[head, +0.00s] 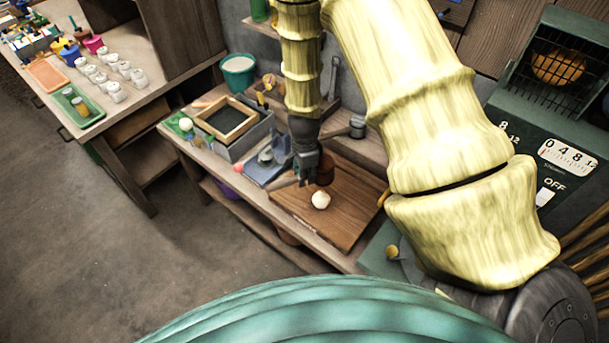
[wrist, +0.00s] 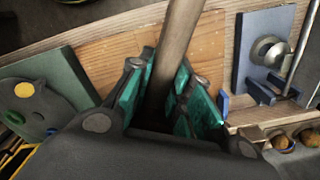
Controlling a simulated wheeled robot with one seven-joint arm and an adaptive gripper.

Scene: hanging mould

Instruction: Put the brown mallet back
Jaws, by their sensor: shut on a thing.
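My gripper (head: 307,174) is over the left back part of a brown wooden board on the workbench. In the wrist view my gripper (wrist: 166,76) has its teal pads on both sides of a brown wooden handle, which I take to be the mallet's (wrist: 181,32). The handle runs up out of the top of the picture, so its end is hidden there.
A green machine (head: 520,125) stands at right. Another table (head: 120,50) with jars is at far left.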

